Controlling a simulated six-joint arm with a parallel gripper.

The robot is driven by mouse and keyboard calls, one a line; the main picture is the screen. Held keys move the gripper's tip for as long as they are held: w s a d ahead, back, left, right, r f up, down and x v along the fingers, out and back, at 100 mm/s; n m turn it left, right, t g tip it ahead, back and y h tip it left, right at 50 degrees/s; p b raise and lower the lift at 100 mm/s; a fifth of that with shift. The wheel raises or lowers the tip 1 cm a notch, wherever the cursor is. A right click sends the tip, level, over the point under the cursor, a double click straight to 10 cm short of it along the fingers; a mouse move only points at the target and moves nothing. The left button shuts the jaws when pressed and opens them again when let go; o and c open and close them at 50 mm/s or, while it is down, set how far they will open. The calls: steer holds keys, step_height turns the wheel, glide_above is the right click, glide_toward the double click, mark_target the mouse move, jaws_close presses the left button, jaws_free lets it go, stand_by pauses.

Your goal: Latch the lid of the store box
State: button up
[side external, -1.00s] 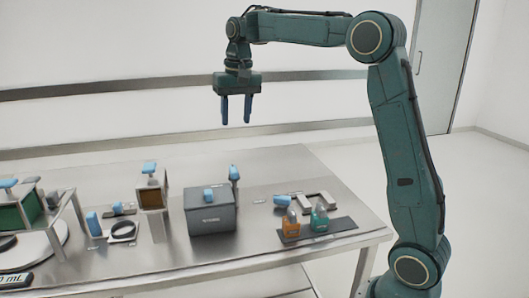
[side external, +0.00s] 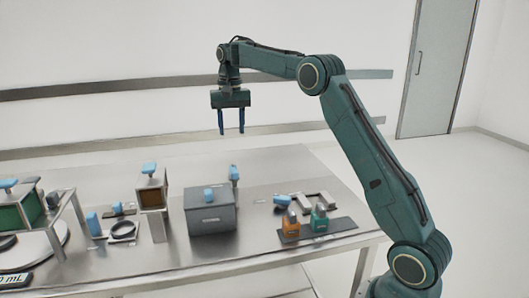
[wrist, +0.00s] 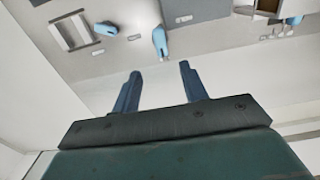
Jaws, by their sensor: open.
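The store box (side external: 211,220) is a grey box with a label on its front, standing on the metal table. Its lid is down and carries a blue knob (side external: 208,195). Just behind the box's right side stands a blue-topped lever (side external: 234,173), upright. My gripper (side external: 231,131) is open and empty, pointing down, well above the table and roughly over the lever in the picture. In the wrist view, the blue lever (wrist: 160,42) appears beyond the fingertips, with part of the grey box (wrist: 195,9) at the top edge. I cannot tell whether the lid is latched.
A brown box on a stand (side external: 152,193) and a black ring (side external: 123,230) are to the left. The air around my gripper is free.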

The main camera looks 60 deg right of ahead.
mark_target(233, 168)
steer(key=shift+f, duration=6.75)
jaws_close()
